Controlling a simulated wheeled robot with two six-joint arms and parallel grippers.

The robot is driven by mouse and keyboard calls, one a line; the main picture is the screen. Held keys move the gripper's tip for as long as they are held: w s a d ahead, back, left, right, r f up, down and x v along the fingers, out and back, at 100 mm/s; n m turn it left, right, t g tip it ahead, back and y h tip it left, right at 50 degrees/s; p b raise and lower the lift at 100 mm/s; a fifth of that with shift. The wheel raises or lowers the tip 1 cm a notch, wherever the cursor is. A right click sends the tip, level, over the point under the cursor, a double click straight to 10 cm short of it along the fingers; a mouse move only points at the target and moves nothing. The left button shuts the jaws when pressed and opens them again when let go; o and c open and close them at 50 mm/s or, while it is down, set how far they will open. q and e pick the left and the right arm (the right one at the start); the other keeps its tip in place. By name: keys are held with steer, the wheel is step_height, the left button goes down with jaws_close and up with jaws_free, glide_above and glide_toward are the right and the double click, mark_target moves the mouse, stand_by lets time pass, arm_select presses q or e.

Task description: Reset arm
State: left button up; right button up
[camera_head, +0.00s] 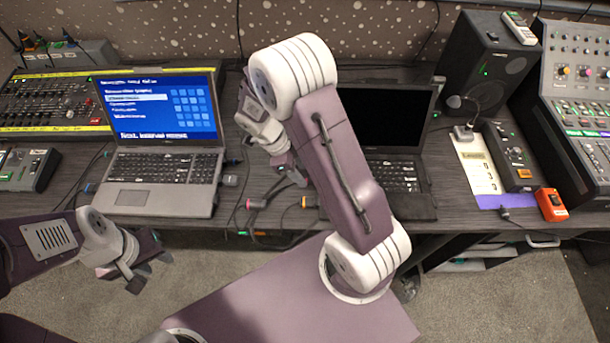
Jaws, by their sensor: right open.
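My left gripper (150,271) hangs at the lower left, in front of the desk edge and over the carpet. Its two dark fingertips look apart, with nothing seen between them. My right arm rises in the middle, bends at a white elbow and folds down toward the desk. My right gripper (291,175) is open above the desk, between the two laptops, partly hidden by its own arm. I see nothing held in it.
A laptop with a blue screen (160,107) stands left; a dark-screened laptop (385,118) is partly behind my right arm. A fader console (55,100), speaker (487,65), microphone (463,131) and orange box (551,204) also stand there.

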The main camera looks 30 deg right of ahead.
steer(key=v, duration=0.5)
steer(key=shift+r, duration=0.1)
steer(key=shift+r, duration=0.1)
steer(key=s+r+t+y+p, duration=0.1)
steer(key=s+r+p, duration=0.2)
steer(key=r, duration=0.4)
steer(key=s+a+n+t+y, duration=0.1)
steer(key=s+a+n, duration=0.1)
steer(key=n, duration=1)
steer(key=s+a+f+n+t+y+p, duration=0.1)
steer(key=s+n, duration=0.3)
steer(key=n, duration=0.8)
steer(key=shift+a+f+t+y, duration=0.3)
steer(key=shift+a+y, duration=0.2)
steer(key=shift+y, duration=0.1)
